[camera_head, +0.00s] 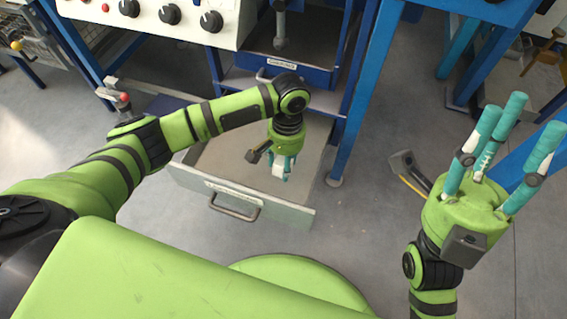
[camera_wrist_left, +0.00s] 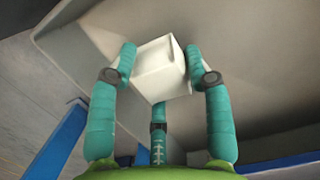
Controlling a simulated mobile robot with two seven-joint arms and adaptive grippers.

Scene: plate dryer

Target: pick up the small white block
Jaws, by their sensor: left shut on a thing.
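The small white block (camera_wrist_left: 158,72) is between the teal fingers of my left gripper (camera_wrist_left: 160,68) in the left wrist view. The fingers are shut on its sides. In the head view the block (camera_head: 279,170) is a small pale patch between the fingers of the left gripper (camera_head: 282,166), which points down inside an open drawer (camera_head: 262,194). I cannot tell whether the block touches the drawer floor. My right gripper (camera_head: 507,160) is at the right with its teal fingers pointing up, spread apart and empty.
The drawer has a grey front with a metal handle (camera_head: 234,209) and sits low under a blue frame (camera_head: 352,100). A white panel with black knobs (camera_head: 170,14) is above it. Open floor (camera_head: 350,230) lies right of the drawer. Blue frames stand at the upper right.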

